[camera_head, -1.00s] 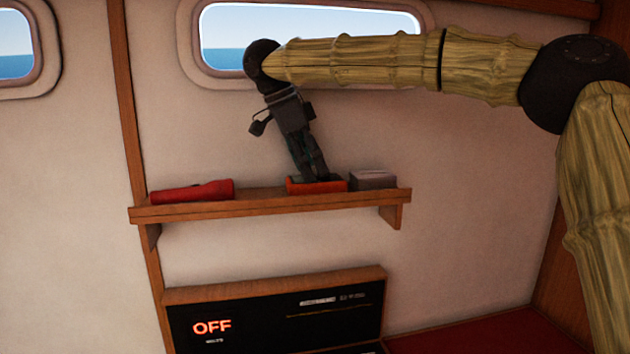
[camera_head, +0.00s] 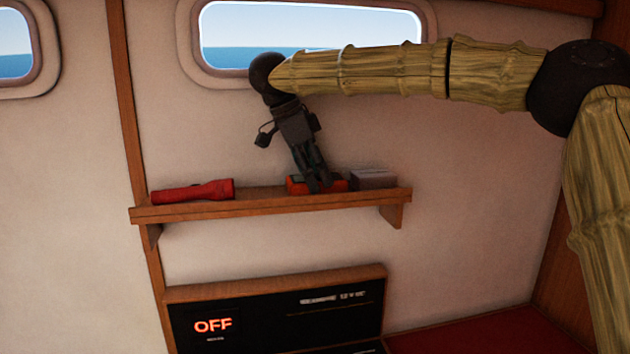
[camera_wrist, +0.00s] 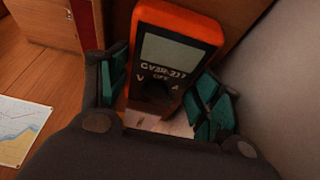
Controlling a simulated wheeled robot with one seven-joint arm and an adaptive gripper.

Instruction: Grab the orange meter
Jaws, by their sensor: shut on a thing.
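The orange meter (camera_head: 338,182) is on the wooden shelf, between a red flashlight and a grey box. In the wrist view the meter (camera_wrist: 205,28) shows its orange case, grey screen and dark dial, with its lower end hidden by my gripper. My gripper (camera_head: 318,186) points down at the meter from above, with a finger in front of its case. In the wrist view the green-padded fingers of my gripper (camera_wrist: 165,95) are on both sides of the meter, shut on it.
The red flashlight (camera_head: 193,191) lies on the left of the shelf (camera_head: 260,205). The grey box (camera_head: 373,179) stands close to the meter's right. A black panel (camera_head: 270,315) reading OFF is below. A window (camera_head: 310,25) is above. A chart (camera_wrist: 20,128) lies at left in the wrist view.

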